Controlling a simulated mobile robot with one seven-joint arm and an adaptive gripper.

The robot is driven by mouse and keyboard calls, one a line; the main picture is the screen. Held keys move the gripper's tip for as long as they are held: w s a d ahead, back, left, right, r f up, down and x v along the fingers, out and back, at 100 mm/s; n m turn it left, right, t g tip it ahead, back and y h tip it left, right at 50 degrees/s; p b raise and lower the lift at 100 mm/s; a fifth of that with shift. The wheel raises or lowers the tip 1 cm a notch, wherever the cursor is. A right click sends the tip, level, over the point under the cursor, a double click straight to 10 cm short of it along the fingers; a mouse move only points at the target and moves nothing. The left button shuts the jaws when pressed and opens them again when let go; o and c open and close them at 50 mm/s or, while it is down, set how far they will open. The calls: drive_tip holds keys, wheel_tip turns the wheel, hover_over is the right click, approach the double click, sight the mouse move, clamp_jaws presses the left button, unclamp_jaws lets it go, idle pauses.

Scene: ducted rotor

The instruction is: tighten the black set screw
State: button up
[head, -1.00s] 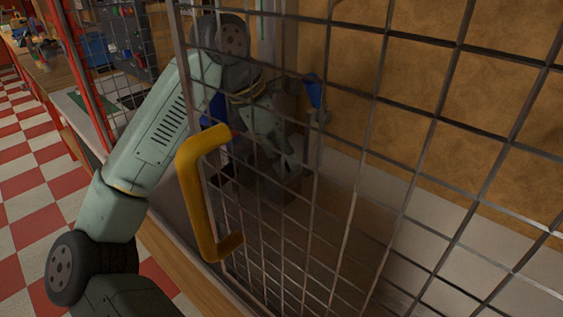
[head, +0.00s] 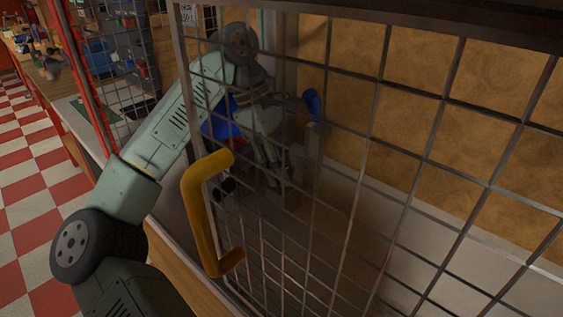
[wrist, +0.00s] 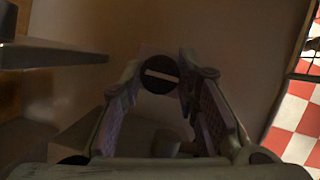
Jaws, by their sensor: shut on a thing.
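The black set screw (wrist: 160,76) shows in the wrist view as a round dark head with a pale straight slot, its face towards the camera. My gripper (wrist: 161,80) has one fingertip on each side of the head and is shut on it. In the head view my gripper (head: 272,160) is behind the wire mesh, dim and partly hidden, so the screw cannot be made out there. What the screw sits in is too dark to tell.
A wire mesh guard (head: 375,150) with a yellow handle (head: 200,215) stands in front of my gripper. A blue part (head: 312,102) tops a grey post beside it. In the wrist view a grey bar (wrist: 50,55) lies left, and a pale block (wrist: 85,135) below.

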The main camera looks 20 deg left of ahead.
idle(0.4)
drive_tip(key=o, duration=1.2)
drive_tip(key=shift+c, duration=0.2)
wheel_tip(320, 180, up, 10)
idle(0.3)
